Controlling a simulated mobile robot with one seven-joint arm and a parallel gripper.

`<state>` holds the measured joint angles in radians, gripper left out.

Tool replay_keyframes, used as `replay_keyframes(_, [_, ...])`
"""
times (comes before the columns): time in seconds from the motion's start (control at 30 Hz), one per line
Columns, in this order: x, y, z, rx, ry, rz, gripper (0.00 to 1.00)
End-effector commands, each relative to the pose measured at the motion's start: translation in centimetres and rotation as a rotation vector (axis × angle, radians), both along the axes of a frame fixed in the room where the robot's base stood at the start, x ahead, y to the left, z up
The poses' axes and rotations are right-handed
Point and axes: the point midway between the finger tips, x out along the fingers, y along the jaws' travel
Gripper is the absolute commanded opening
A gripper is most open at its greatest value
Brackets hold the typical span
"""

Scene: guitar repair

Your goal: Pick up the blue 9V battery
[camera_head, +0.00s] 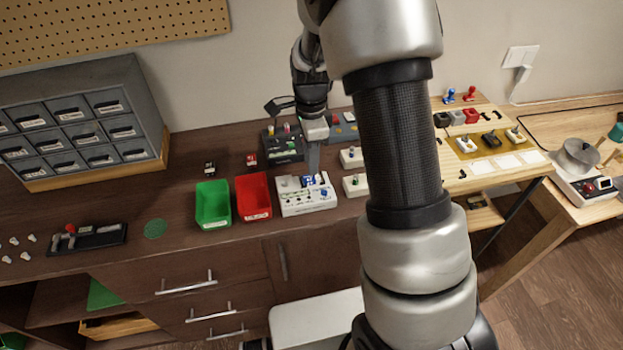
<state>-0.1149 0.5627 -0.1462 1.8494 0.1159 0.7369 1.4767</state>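A small blue block (308,181), which looks like the blue 9V battery, sits at the back of a white tester board (306,208) on the dark workbench. It is too small to make out in detail. My gripper (313,165) points down just above the blue block, at the back edge of the board. Its fingers look like one grey piece from here, so the gap between them does not show. I cannot tell whether the fingers touch the block.
A red bin (266,202) and a green bin (201,208) stand left of the board. A dark device (285,141) stands behind my gripper, and white switch blocks (350,157) stand to the right. A grey drawer cabinet (133,75) is at the back left. My arm hides the bench's right part.

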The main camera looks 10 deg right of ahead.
Motion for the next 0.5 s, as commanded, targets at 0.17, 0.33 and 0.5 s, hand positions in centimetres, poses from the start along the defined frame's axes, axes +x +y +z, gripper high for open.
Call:
replay_keyframes(0.17, [-0.3, -0.1, -2.7, 0.0, 0.005, -0.001, 0.25])
replay_keyframes(0.33, [-0.2, -0.1, -4.6, 0.0, 0.003, 0.0, 0.25])
replay_keyframes(0.5, [-0.2, -0.1, -4.9, 0.0, 0.0, 0.001, 0.25])
